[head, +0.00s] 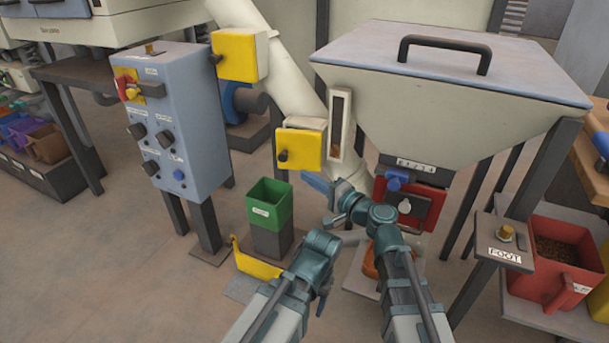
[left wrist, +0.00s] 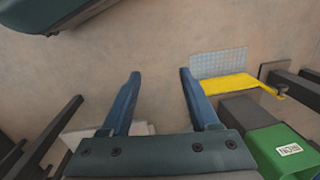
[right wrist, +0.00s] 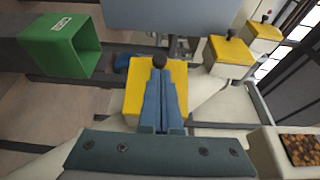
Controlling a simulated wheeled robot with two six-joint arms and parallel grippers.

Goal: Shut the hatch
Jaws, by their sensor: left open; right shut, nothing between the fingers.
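A yellow hatch cover (head: 299,150) with a dark knob at its left edge sits on the cream pipe. I cannot tell whether it is fully shut. In the right wrist view the yellow cover (right wrist: 137,100) lies just beyond my fingers, its dark knob near their tips. My right gripper (head: 306,177) is shut and empty, just below the cover in the head view; contact is unclear. It also shows in the right wrist view (right wrist: 160,68). My left gripper (left wrist: 160,75) is open and empty, over the floor; its fingers are mostly hidden in the head view.
Another yellow cover (head: 237,55) is higher on the pipe. A window slot (head: 337,125) is right of the lower cover. A green bin (head: 269,205), a yellow floor piece (head: 255,265), a blue-grey control box (head: 178,120) and a lidded hopper (head: 460,105) stand around. Floor at lower left is clear.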

